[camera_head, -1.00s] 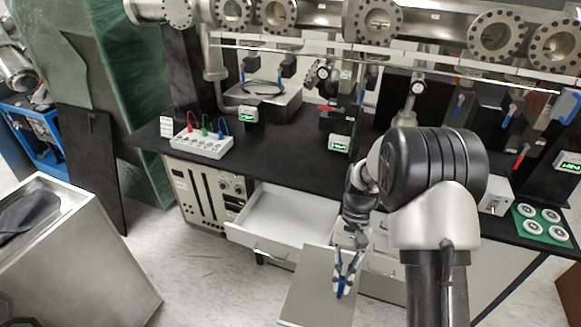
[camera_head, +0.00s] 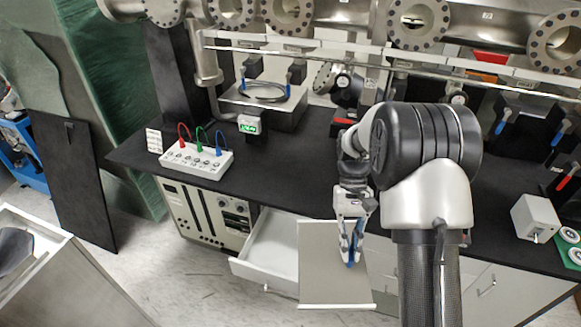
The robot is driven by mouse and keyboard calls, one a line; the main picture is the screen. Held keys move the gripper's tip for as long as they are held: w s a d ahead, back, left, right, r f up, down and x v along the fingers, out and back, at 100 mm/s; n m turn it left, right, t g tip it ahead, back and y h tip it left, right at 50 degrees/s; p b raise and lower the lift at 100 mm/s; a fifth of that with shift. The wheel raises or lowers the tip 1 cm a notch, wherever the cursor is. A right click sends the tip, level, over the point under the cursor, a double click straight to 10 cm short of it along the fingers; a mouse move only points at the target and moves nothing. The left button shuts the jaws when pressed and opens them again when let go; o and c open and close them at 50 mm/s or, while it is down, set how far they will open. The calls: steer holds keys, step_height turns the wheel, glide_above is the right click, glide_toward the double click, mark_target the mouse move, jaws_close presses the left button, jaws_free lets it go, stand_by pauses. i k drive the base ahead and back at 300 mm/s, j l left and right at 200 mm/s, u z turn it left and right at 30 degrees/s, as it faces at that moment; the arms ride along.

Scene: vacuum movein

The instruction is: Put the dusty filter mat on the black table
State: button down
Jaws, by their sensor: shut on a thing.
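The filter mat (camera_head: 322,272) is a flat grey-beige panel with pale edges. My gripper (camera_head: 352,258) is shut on it near its right side, with the fingers pointing down. The panel is in front of the bench and partly covers the view of an open drawer. The black table (camera_head: 290,168) is the long dark bench top behind it. My gripper and the panel are on the near side of its front edge. My arm hides part of the table's right half.
A white box with coloured leads (camera_head: 195,160) stands on the table's left part. A metal box (camera_head: 262,108) and a small display (camera_head: 249,124) are behind it. The white drawer (camera_head: 272,245) is open below. A grey box (camera_head: 534,218) stands at right. Bare table shows in the middle.

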mark_target(303, 186)
steer(key=i+j, duration=0.3)
steer(key=i, duration=0.2)
steer(key=i+j, duration=0.3)
steer(key=i, duration=0.2)
